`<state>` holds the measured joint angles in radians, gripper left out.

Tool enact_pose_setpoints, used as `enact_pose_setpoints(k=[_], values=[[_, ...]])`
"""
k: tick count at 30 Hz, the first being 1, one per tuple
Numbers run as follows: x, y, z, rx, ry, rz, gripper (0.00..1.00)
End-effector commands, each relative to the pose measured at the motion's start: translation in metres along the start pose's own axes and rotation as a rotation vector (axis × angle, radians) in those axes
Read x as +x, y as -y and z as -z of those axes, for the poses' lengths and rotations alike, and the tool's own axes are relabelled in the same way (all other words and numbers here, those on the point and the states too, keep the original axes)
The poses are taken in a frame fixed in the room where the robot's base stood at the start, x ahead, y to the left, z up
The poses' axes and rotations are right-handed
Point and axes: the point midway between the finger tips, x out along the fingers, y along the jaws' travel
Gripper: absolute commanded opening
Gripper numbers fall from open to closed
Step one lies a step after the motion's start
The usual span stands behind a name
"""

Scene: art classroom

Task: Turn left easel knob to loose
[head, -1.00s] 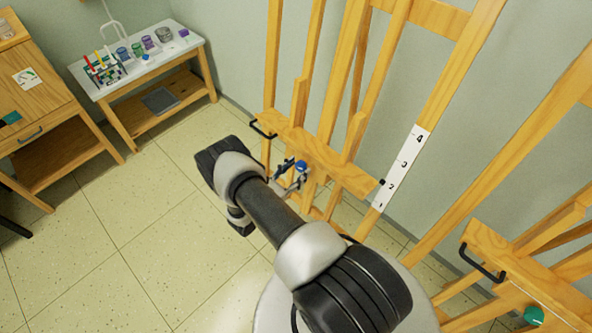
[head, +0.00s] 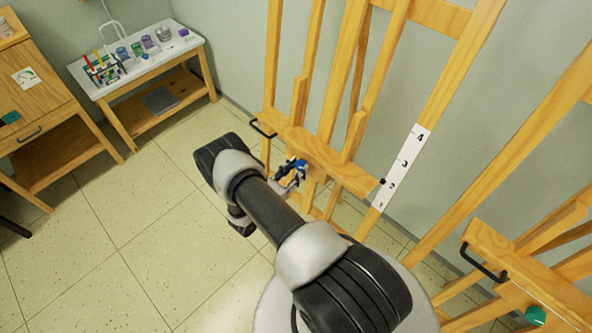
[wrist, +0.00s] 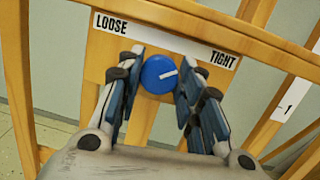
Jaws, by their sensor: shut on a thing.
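The blue round knob (wrist: 158,76) sits on the left easel (head: 335,170), below a white label strip (wrist: 165,36) reading LOOSE at left and TIGHT at right. The knob's white pointer line points right and slightly upward, toward the TIGHT side. My gripper (wrist: 160,70) is shut on the knob, with one dark blue finger on each side of it. In the head view the knob (head: 301,163) is partly hidden by my gripper (head: 293,169).
A white scale strip with numbers (head: 408,160) is on the easel's right leg. A black handle (head: 262,130) is at its left. A second easel with a green knob (head: 535,314) stands at right. A side table (head: 180,82) with art supplies stands back left.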

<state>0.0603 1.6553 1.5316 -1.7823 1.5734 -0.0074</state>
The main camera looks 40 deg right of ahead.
Motion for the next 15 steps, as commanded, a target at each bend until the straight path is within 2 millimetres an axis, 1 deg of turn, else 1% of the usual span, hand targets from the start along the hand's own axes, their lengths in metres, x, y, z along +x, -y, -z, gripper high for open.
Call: enact_pose_setpoints(k=[15], values=[[0.0003, 0.0013, -0.0001, -0.454, -0.03, -0.077, 0.1]])
